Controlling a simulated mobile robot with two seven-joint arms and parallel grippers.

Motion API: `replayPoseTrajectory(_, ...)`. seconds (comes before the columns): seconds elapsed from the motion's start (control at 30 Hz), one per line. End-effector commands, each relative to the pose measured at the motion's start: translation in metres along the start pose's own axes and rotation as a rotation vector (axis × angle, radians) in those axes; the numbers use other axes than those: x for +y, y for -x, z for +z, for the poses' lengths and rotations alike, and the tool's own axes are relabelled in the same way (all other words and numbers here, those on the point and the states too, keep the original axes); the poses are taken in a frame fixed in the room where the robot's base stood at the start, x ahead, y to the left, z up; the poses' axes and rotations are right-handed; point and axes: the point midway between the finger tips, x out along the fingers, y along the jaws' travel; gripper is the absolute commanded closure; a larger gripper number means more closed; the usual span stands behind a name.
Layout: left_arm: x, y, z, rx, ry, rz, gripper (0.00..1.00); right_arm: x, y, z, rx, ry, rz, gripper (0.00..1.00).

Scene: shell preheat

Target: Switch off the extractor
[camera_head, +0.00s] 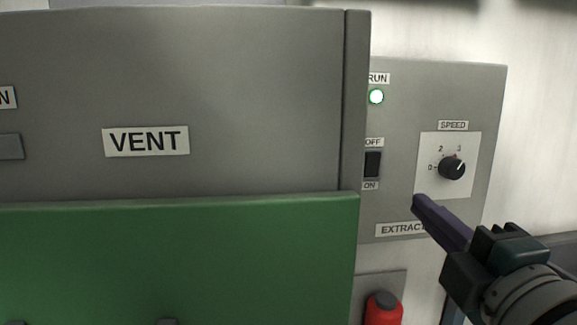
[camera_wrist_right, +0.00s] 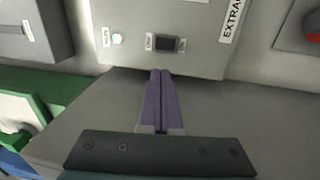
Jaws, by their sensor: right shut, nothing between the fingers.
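The extractor panel (camera_head: 400,120) is a grey box on the wall, partly hidden behind the VENT cabinet. Below is a dark rocker switch (camera_head: 372,164), labelled OFF above and ON below; the lamp (camera_wrist_right: 118,39) and switch (camera_wrist_right: 166,44) also show in the right wrist view. A black SPEED knob (camera_head: 452,167) is on the right. My right gripper (camera_head: 418,203) is shut and empty, its fingertips below and right of the switch in the head view, partly covering the EXTRACTOR label. In the wrist view its tips (camera_wrist_right: 160,73) are apart from the switch.
A grey cabinet labelled VENT (camera_head: 250,90) with a green panel (camera_head: 180,260) below fills the left and stands in front of the extractor panel's left edge. A red button (camera_head: 383,308) is below the extractor panel. Bare wall (camera_head: 535,120) lies to the right.

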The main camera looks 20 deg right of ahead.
Motion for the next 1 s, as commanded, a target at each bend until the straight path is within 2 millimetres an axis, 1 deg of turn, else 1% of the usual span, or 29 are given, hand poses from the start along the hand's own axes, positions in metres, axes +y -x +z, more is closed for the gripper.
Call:
replayPoseTrajectory(0.17,0.0,0.006,-0.002,0.0,0.0,0.0,0.5,0.003,-0.014,0.0,0.0,0.0,0.003,1.0)
replayPoseTrajectory(0.27,0.0,0.011,-0.003,0.0,0.0,0.0,0.5,0.004,-0.031,0.0,-0.002,-0.001,0.003,1.0)
replayPoseTrajectory(0.37,-0.001,0.016,-0.005,0.0,0.0,0.0,0.5,0.004,-0.053,0.0,-0.002,-0.002,0.003,1.0)
replayPoseTrajectory(0.5,-0.001,0.018,-0.006,0.0,0.0,0.0,0.5,0.003,-0.082,0.0,-0.002,-0.001,0.003,1.0)
replayPoseTrajectory(0.7,-0.001,0.017,-0.005,0.001,0.0,0.0,0.5,0.001,-0.117,0.001,-0.001,-0.001,0.001,1.0)
replayPoseTrajectory(0.83,-0.001,0.015,-0.005,0.001,0.0,0.0,0.5,0.0,-0.131,0.0,-0.001,-0.001,0.001,1.0)
replayPoseTrajectory(1.0,-0.001,0.015,-0.005,0.001,0.0,0.0,0.5,0.0,-0.139,0.0,-0.001,-0.002,0.0,1.0)
